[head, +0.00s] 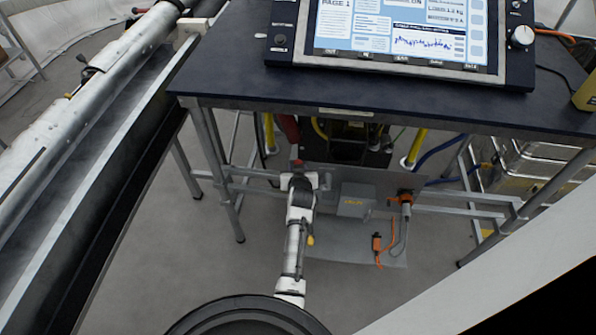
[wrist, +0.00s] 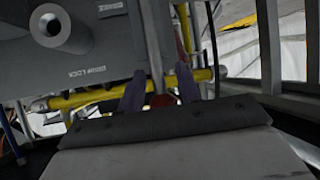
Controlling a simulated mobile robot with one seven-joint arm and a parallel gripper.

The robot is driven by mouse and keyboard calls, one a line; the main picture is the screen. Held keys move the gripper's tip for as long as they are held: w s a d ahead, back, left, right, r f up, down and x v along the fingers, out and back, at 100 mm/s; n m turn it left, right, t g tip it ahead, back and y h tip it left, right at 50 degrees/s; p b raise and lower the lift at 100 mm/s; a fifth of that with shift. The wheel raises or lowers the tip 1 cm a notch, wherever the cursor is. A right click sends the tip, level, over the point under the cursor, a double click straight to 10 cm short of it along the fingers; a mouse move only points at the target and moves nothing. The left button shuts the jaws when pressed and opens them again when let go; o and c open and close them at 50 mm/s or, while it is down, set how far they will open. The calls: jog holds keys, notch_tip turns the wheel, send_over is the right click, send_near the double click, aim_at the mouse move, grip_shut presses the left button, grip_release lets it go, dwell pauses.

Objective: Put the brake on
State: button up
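My gripper (wrist: 160,85) shows two dark purple fingers standing apart in the wrist view. A small red part (wrist: 162,100) shows low between them, and I cannot tell whether it touches either finger. A grey panel (wrist: 75,45) marked "DRUM LOCK", with a round hollow knob (wrist: 62,28), is at the upper left, beyond the fingers. In the head view my arm reaches under the dark table (head: 375,105), and a red part (head: 297,162) shows at its far end. I cannot make out which part is the brake.
A yellow bar (wrist: 95,97) crosses behind the fingers. A metal frame post (wrist: 268,45) stands at the right. Under the table are a grey box (head: 356,201), orange connectors (head: 377,243) and hoses. A large metal tube (head: 85,100) lies left. Open floor shows below the table.

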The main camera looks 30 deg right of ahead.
jog(key=b+v, duration=0.1)
jog(key=v, duration=1.2)
jog(key=shift+s+a+r, duration=0.15)
jog(key=shift+s+r, duration=0.05)
jog(key=shift+s, duration=0.15)
jog(key=shift+c, duration=0.4)
